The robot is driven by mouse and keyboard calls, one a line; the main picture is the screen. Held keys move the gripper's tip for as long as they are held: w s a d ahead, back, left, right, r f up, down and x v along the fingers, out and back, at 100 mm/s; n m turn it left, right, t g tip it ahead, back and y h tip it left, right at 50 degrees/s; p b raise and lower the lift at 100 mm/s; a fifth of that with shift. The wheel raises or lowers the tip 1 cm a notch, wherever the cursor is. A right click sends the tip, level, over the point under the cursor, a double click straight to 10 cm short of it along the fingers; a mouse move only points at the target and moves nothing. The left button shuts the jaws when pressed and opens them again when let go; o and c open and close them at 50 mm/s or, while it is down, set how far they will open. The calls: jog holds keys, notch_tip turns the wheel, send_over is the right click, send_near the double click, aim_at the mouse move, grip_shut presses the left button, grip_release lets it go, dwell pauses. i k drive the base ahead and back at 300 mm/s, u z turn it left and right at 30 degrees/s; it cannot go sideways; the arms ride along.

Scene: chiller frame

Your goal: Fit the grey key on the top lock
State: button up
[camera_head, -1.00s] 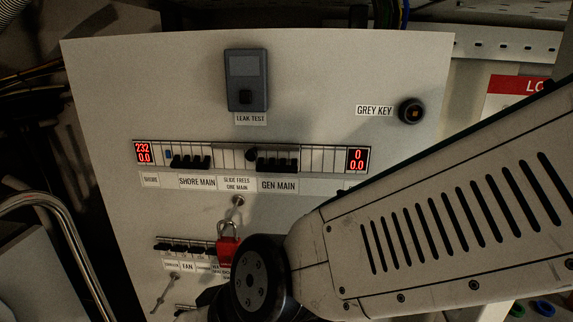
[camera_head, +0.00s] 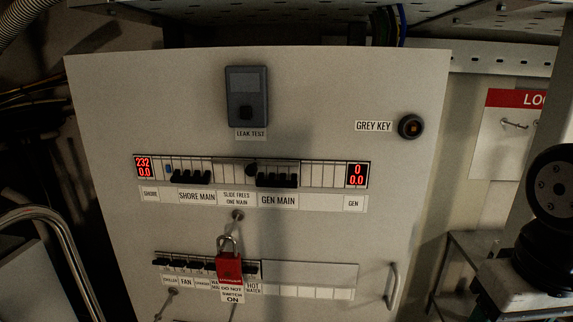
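The top lock (camera_head: 411,126) is a round black fitting with a small orange centre. It sits at the upper right of the pale panel, beside a label reading GREY KEY (camera_head: 374,126). I cannot make out a grey key in this view. My arm shows at the right edge, with a dark joint. My gripper's fingertips are not visible, so whether it holds anything does not show.
The panel (camera_head: 330,85) carries a leak test box (camera_head: 246,96), a breaker row with red displays, and a red padlock (camera_head: 229,267) with a DO NOT SWITCH ON tag. A handle (camera_head: 391,286) sticks out at lower right. A red-topped board (camera_head: 510,125) hangs on the right.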

aim_at(412, 127)
jog(key=u, duration=0.65)
jog(key=k, duration=1.05)
jog(key=z, duration=1.3)
jog(key=i, duration=0.5)
